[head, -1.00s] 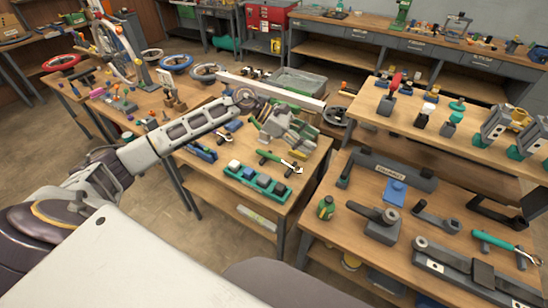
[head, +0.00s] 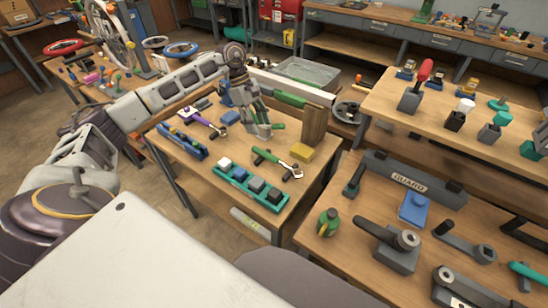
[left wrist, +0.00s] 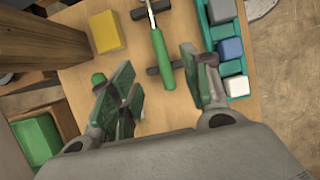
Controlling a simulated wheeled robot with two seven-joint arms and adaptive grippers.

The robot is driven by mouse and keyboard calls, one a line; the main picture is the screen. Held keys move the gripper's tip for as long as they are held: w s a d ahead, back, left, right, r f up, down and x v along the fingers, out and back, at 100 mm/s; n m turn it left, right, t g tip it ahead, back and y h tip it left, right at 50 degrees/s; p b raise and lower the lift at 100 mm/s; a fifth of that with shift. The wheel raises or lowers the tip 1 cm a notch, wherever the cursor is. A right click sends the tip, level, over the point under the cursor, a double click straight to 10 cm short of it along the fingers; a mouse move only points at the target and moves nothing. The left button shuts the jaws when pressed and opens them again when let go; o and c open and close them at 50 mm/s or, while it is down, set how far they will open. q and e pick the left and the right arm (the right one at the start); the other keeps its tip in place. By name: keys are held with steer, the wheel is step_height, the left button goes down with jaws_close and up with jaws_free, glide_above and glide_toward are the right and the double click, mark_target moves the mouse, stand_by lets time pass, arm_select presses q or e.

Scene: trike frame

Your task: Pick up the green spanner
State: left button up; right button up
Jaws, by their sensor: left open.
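The green spanner (head: 279,163), with a green handle and silver jaw, lies on the middle table across a dark rest. In the left wrist view its green handle (left wrist: 160,60) runs up the picture, with dark rests at it. My left gripper (head: 264,130) points downward just behind and above the spanner. In the left wrist view the open fingers (left wrist: 160,88) stand on either side of the handle's near end, with nothing held. The height gap to the handle is hard to judge. My right gripper is not in view.
A green tray of blocks (head: 236,184) lies in front of the spanner. A yellow block (head: 301,153) and an upright wooden block (head: 313,126) stand to its right. A purple-handled spanner (head: 202,122) and a blue rack (head: 181,142) lie to the left.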

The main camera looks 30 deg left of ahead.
arm_select(q)
glide_above(268, 154)
steer(key=a, duration=0.1)
step_height(268, 154, down, 7)
steer(key=shift+a+f+p, duration=0.1)
steer(key=shift+f+p, duration=0.1)
steer(key=shift+p, duration=0.1)
steer(key=shift+f, duration=0.2)
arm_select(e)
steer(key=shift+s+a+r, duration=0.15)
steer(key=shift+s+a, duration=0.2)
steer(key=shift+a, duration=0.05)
arm_select(q)
steer(key=shift+f, duration=0.1)
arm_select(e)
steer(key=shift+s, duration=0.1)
arm_select(q)
steer(key=shift+a+p+x, duration=0.1)
steer(key=shift+p+x, duration=0.1)
steer(key=shift+x, duration=0.75)
steer(key=shift+a+p+x, duration=0.15)
steer(key=shift+p+x, duration=0.05)
steer(key=shift+x, duration=0.75)
steer(key=shift+d+f, duration=0.25)
steer(key=shift+f, duration=0.45)
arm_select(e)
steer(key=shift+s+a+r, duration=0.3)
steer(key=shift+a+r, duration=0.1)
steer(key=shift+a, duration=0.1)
